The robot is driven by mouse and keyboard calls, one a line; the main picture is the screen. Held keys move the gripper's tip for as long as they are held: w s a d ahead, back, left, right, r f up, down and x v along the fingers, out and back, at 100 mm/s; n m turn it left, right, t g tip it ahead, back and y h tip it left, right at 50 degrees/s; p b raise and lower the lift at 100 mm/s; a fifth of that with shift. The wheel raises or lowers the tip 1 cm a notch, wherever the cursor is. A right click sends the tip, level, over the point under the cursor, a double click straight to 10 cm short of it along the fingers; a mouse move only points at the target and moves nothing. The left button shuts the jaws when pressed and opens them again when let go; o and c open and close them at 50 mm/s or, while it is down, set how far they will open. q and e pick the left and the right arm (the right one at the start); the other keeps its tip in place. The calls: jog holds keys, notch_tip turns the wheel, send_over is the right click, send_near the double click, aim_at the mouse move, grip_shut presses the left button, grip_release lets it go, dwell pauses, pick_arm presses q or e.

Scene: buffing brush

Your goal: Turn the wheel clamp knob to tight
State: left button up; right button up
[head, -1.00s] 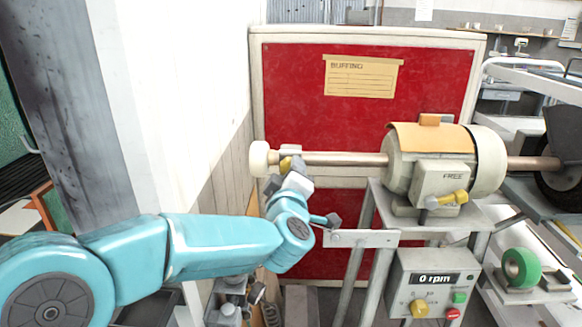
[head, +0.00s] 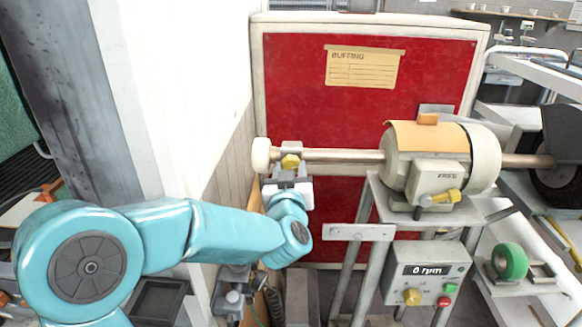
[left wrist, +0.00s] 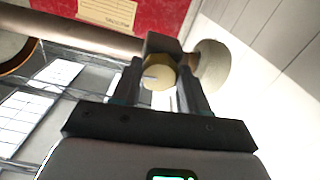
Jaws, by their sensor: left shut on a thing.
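The yellow wheel clamp knob (head: 290,161) sits on a grey block below the shaft (head: 340,156), beside the cream wheel (head: 261,155) at the shaft's left end. My left gripper (head: 290,178) reaches up to it from below and is shut on it. In the left wrist view the knob (left wrist: 158,75) lies between the two dark fingers of my gripper (left wrist: 160,85), and a pale mark shows on its face. The grey clamp block (left wrist: 163,43) is just behind it. My right gripper is not in view.
The motor (head: 430,160) stands on a metal frame at right, with a second yellow knob (head: 440,197) on a box labelled FREE. A control box (head: 428,285) below reads 0 rpm. A red panel (head: 365,85) is behind, a pale wall (head: 205,90) at left.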

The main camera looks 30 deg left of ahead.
pick_arm(q)
jog(key=shift+m, duration=0.6)
jog(key=shift+f+p, duration=0.1)
jog(key=shift+p, duration=0.2)
jog(key=o, duration=1.1)
jog(key=shift+c, duration=0.2)
jog(key=shift+s, duration=0.1)
jog(key=b+v, duration=0.1)
jog(key=v, duration=1.5)
jog(key=shift+b, duration=0.4)
